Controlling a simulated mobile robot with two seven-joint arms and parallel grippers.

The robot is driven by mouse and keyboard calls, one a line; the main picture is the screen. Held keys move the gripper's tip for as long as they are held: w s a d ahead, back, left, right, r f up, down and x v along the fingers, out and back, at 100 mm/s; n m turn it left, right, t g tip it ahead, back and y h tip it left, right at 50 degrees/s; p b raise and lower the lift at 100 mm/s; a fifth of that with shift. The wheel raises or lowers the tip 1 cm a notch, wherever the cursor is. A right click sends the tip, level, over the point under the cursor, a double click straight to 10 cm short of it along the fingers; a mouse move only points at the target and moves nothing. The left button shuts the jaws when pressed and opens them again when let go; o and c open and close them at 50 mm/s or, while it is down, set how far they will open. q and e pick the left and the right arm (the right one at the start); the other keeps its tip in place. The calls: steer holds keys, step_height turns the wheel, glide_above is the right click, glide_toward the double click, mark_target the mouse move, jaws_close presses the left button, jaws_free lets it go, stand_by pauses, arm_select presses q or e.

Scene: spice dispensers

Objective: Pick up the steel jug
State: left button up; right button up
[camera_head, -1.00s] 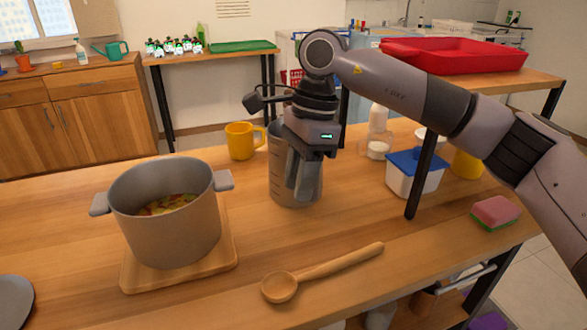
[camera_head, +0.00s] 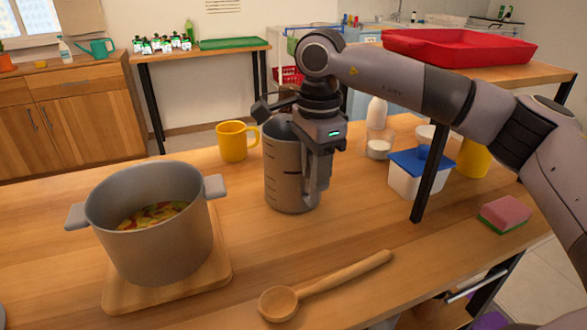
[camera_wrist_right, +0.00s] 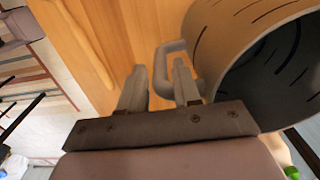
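The steel jug (camera_head: 285,172) is a tall grey metal cylinder. It stands upright on the wooden table in the middle of the head view. My right gripper (camera_head: 317,190) points down at the jug's right side. In the right wrist view the jug (camera_wrist_right: 235,35) fills the upper right, and its looped handle (camera_wrist_right: 162,68) lies between the two fingers of the gripper (camera_wrist_right: 158,80). The fingers are apart, with a gap visible between the left finger and the handle. My left gripper is not in view.
A yellow mug (camera_head: 232,142) stands behind the jug at left. A pot of food (camera_head: 150,240) on a wooden board is at left, a wooden spoon (camera_head: 330,284) in front. A white tub with blue lid (camera_head: 415,172), a shelf post (camera_head: 428,180) and a sponge (camera_head: 504,213) are at right.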

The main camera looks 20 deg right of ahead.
steer(key=shift+f, duration=0.8)
jaws_close()
stand_by(0.7)
steer(key=shift+w+r, duration=0.1)
steer(key=shift+r, duration=0.05)
